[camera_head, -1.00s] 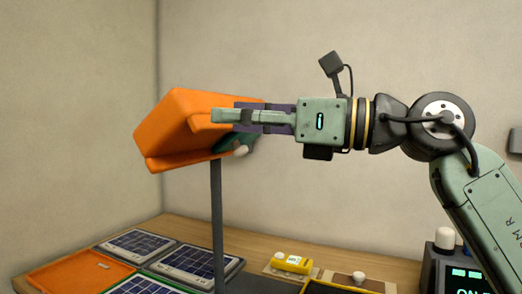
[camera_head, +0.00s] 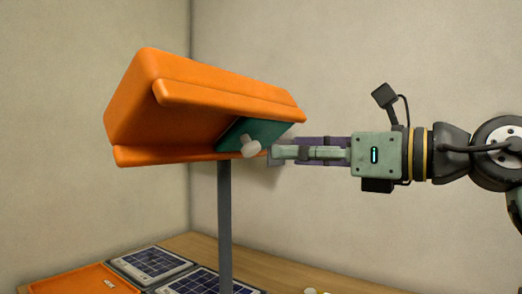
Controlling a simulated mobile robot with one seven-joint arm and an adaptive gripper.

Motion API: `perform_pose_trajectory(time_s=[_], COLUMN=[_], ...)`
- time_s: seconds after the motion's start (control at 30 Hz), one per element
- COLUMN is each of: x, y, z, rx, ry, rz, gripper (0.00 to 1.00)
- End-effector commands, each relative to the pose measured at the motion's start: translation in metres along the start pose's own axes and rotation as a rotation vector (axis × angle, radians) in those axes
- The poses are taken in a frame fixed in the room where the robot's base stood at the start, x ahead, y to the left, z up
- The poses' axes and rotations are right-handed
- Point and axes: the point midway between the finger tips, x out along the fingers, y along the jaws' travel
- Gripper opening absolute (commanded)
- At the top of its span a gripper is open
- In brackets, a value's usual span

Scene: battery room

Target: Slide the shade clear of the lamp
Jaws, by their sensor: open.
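The lamp has a big orange trough-like head (camera_head: 205,90) on a thin grey post (camera_head: 225,220), tilted, with its open underside facing me. A flat teal plate (camera_head: 275,132) sits under its right part, between the orange edges; it looks like the sliding shade, though I cannot be sure. A pale stubby knob (camera_head: 250,146) sticks out from the plate. My gripper (camera_head: 275,155) points left, just right of the knob and below the head's right end. It is open and holds nothing. I cannot tell whether a fingertip touches the plate.
On the wooden bench (camera_head: 265,265) below lie dark solar panels (camera_head: 150,262) and an orange tray (camera_head: 85,281) at left. A plain wall (camera_head: 420,70) stands behind. The air below my gripper is free.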

Motion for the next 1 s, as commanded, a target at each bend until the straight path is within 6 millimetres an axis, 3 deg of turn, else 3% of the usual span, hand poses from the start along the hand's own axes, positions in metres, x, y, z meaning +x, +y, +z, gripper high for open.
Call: perform_pose_trajectory(time_s=[0.2, 0.4, 0.8, 1.0], x=[0.044, 0.070, 0.078, 0.078], y=[0.000, 0.000, -0.001, -0.001], z=[0.002, 0.001, 0.000, 0.000], rx=[-0.001, 0.001, 0.001, 0.001], ry=[0.003, 0.000, -0.001, -0.001], rz=[0.001, 0.000, -0.001, -0.001], gripper=[0.46, 0.46, 0.46, 0.34])
